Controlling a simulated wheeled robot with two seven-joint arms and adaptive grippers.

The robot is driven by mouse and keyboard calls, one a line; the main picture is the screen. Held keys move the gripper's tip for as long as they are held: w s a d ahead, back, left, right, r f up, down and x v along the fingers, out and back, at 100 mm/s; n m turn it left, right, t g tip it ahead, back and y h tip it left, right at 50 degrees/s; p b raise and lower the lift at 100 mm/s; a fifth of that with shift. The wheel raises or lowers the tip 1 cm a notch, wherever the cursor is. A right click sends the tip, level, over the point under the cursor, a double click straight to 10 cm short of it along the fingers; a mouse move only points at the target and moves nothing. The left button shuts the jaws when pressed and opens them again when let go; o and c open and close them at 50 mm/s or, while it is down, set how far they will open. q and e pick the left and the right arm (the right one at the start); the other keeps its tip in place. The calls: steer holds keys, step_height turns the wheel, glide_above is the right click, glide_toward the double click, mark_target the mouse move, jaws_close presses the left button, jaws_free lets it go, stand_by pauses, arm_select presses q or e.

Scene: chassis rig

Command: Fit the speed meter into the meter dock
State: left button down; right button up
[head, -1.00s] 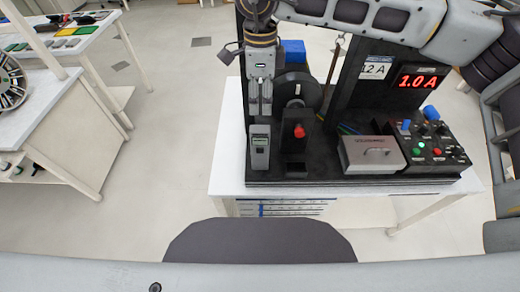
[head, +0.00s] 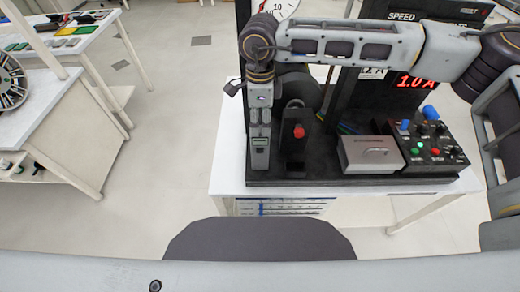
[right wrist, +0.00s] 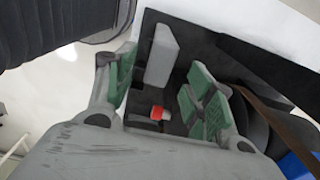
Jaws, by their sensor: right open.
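In the right wrist view a plain grey block (right wrist: 162,55), seemingly the meter, shows between and beyond the green finger pads. In the right wrist view the gripper (right wrist: 164,82) is open with a wide gap. I cannot make out the meter dock as a separate part. My left gripper is not in view.
A black post with a red knob (head: 299,132) stands close to the right of the meter. Farther right are a grey metal box (head: 370,154) and a control panel (head: 433,150) with buttons. A dark wheel (head: 300,92) stands behind. White table (head: 228,175) shows bare at left.

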mark_target(260, 129)
steer(key=shift+f+p, duration=0.65)
steer(key=shift+f, duration=1.8)
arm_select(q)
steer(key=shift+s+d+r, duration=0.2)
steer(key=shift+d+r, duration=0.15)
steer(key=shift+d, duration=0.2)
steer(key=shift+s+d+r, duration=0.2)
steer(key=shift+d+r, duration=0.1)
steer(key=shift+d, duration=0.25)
arm_select(e)
steer(key=shift+f, duration=0.1)
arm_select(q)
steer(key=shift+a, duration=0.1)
arm_select(e)
steer(key=c, duration=1)
jaws_close()
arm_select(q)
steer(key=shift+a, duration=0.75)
